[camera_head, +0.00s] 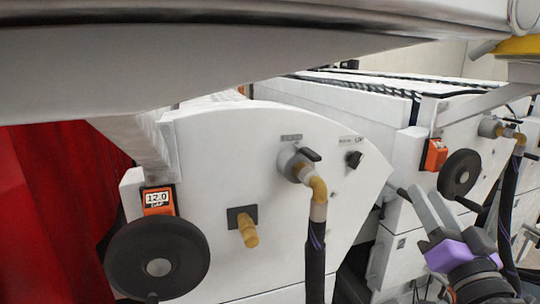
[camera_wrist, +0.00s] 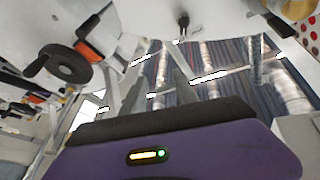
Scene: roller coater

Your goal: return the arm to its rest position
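My gripper (camera_head: 424,192) is at the lower right of the head view, with a purple body and two grey fingers pointing up and left. The fingers stand apart with nothing visible between them, so it looks open and empty. It is in front of the right-hand white machine unit (camera_head: 402,245), below and left of that unit's black handwheel (camera_head: 460,173). In the wrist view the purple body fills the bottom, and the grey fingers (camera_wrist: 146,78) rise with a gap between them. Most of my arm is out of view.
A white machine housing (camera_head: 220,150) fills the middle, with a black handwheel (camera_head: 157,259), an orange counter (camera_head: 158,200) reading 12.0 and a pipe with a dark hose (camera_head: 316,240). A red surface (camera_head: 50,210) is at left. A large pale beam (camera_head: 200,65) crosses the top.

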